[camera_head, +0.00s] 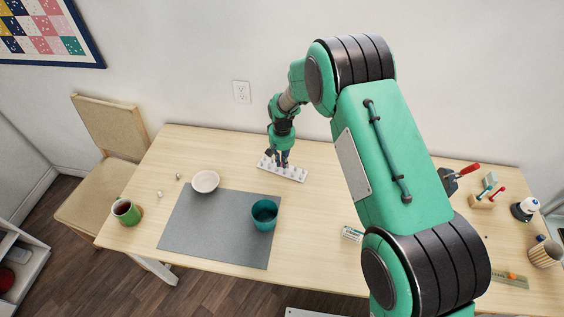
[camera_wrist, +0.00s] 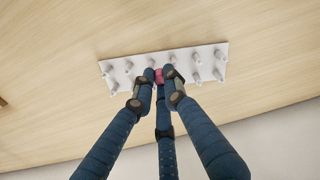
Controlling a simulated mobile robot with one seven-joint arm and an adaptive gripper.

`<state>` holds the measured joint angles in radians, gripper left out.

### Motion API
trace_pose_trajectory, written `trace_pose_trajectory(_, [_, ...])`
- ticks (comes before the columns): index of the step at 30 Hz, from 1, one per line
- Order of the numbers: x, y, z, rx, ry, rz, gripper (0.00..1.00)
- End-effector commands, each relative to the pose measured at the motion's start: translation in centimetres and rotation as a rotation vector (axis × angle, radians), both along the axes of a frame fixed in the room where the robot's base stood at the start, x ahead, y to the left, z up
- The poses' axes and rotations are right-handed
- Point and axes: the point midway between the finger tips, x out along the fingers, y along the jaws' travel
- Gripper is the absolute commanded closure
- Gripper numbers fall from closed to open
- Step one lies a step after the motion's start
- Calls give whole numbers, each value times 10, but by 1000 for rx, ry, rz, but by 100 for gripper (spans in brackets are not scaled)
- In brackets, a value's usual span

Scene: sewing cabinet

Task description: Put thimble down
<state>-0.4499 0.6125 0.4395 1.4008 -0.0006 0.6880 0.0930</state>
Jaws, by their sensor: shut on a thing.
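My gripper (camera_wrist: 160,76) is shut on a small pink thimble (camera_wrist: 159,75), seen between its fingertips in the wrist view. The fingers hide most of the thimble. A white rack with several pegs (camera_wrist: 207,50) lies right below the fingertips in the wrist view. In the head view my gripper (camera_head: 282,163) is over the middle of the white rack (camera_head: 296,175), near the back of the table. I cannot tell whether the thimble touches a peg.
The wooden table (camera_head: 315,230) has a grey mat (camera_head: 190,230) with a teal cup (camera_head: 264,214) and a white bowl (camera_head: 205,181). A green mug (camera_head: 126,211) stands at the left. A small box (camera_head: 352,234) lies right of the mat. Tools and holders (camera_head: 482,200) stand at the right.

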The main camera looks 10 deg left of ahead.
Motion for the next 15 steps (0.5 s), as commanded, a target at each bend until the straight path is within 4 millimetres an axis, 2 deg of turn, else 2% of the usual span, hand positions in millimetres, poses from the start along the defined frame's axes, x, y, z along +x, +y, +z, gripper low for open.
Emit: trace_pose_trajectory(15, [0, 0, -8, 0, 0, 0, 96])
